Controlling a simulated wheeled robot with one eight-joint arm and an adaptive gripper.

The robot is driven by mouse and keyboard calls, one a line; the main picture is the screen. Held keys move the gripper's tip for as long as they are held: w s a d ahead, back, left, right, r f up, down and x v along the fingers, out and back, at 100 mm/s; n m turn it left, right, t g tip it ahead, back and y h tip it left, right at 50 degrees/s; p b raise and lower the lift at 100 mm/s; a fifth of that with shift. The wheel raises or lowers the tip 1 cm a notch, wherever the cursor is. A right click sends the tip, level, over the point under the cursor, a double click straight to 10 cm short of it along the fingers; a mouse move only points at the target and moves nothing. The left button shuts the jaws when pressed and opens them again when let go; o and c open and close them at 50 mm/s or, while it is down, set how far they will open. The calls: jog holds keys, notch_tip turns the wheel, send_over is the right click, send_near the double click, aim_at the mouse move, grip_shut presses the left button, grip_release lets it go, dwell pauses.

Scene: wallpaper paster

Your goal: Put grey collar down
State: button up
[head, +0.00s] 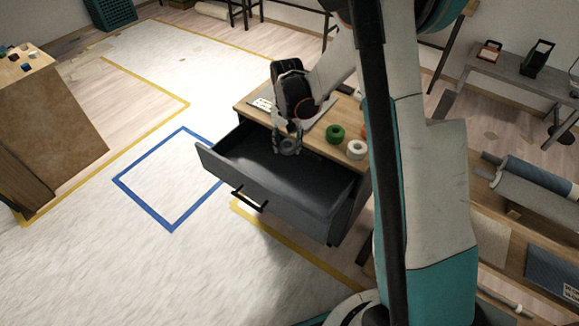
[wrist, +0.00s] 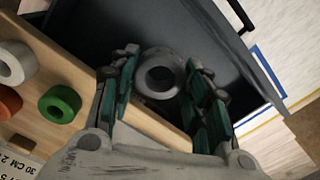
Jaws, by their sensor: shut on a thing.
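The grey collar (wrist: 160,55) is a thick ring held between the fingertips of my gripper (wrist: 160,74) in the wrist view. Its hole faces the camera. In the head view my gripper (head: 288,147) points down over the back part of an open dark grey drawer (head: 280,210), with the collar (head: 289,146) at its tips. The drawer interior below looks empty. The collar appears to be above the drawer floor; the exact gap cannot be told. A green collar (head: 335,133), a white collar (head: 356,150) and an orange collar (wrist: 8,103) are on the wooden cabinet top.
The drawer's front panel with a black handle (head: 250,199) sticks out over the floor. The cabinet top (head: 318,146) borders the drawer at the back. A blue tape square (head: 150,207) marks the floor at left. A bench with rolls (head: 530,174) stands at right.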

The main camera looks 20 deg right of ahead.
jog(key=w+f+m+b, duration=0.2)
jog(key=w+f+m, duration=0.2)
jog(key=w+f, duration=0.15)
jog(key=b, duration=0.5)
send_over(285, 180)
notch_tip(285, 180, down, 13)
jog(key=shift+d+f, duration=0.1)
jog(key=shift+f, duration=0.05)
jog(key=shift+f+b, duration=0.7)
jog(key=shift+f, duration=1.75)
jog(key=o, duration=1.2)
jog(key=shift+c, duration=0.2)
